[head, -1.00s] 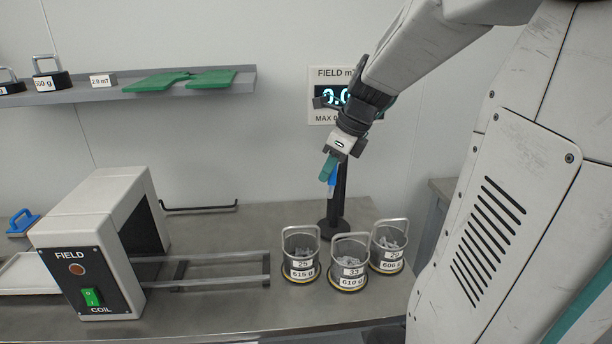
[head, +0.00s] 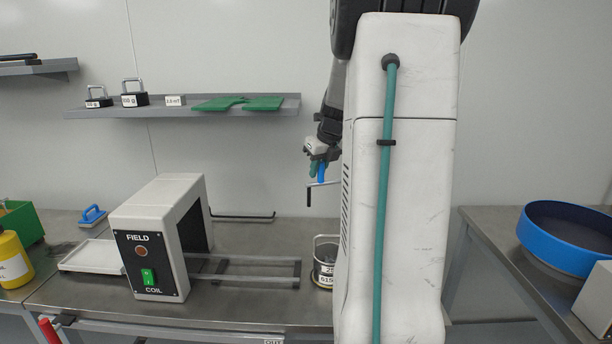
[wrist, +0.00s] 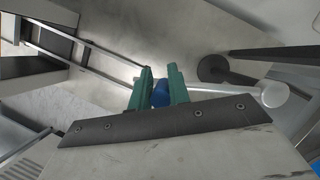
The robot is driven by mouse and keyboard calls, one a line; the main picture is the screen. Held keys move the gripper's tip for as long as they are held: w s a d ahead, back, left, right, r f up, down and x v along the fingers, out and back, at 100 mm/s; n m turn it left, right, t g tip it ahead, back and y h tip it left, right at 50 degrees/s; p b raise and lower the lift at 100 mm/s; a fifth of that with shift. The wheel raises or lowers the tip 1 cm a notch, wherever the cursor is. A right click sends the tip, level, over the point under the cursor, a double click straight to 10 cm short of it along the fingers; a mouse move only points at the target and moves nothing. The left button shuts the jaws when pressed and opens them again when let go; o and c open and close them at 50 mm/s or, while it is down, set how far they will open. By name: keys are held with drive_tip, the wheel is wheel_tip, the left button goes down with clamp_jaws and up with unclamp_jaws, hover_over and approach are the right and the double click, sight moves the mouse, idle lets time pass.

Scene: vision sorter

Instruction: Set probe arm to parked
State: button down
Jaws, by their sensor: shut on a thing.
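The probe arm shows in the wrist view as a pale rod (wrist: 230,94) with a rounded end, running right from my gripper beside a dark post on a round base (wrist: 212,68). Its blue grip (wrist: 161,93) sits between the green fingers of my gripper (wrist: 157,90), which is shut on it. In the head view, my gripper (head: 317,168) is above the bench, with the blue grip (head: 321,175) at its tips. A thin pale bar (head: 324,184) with a dark hanging end (head: 308,196) is just below. My own body hides the post there.
The field coil box (head: 152,255) stands on the bench (head: 235,310) with rails (head: 250,270) extending right. A shelf (head: 190,110) holds weights and green pieces. A blue round tray (head: 565,240) stands on the right bench.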

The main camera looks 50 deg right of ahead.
drive_tip(key=shift+w+d, duration=0.8)
drive_tip(key=shift+d, duration=0.35)
drive_tip(key=shift+w+d, duration=0.75)
drive_tip(key=shift+d, duration=0.35)
drive_tip(key=c, duration=1.6)
unclamp_jaws()
drive_tip(key=shift+o, duration=1.4)
drive_tip(key=shift+s+d, duration=0.2)
drive_tip(key=shift+d, duration=0.1)
drive_tip(key=shift+w+a, duration=0.2)
drive_tip(key=shift+a, duration=0.1)
drive_tip(key=shift+a+r, duration=0.1)
drive_tip(key=d+v, duration=0.1)
drive_tip(key=v, duration=0.6)
drive_tip(key=shift+a+r, duration=0.3)
drive_tip(key=shift+a, duration=0.25)
drive_tip(key=shift+s, duration=0.1)
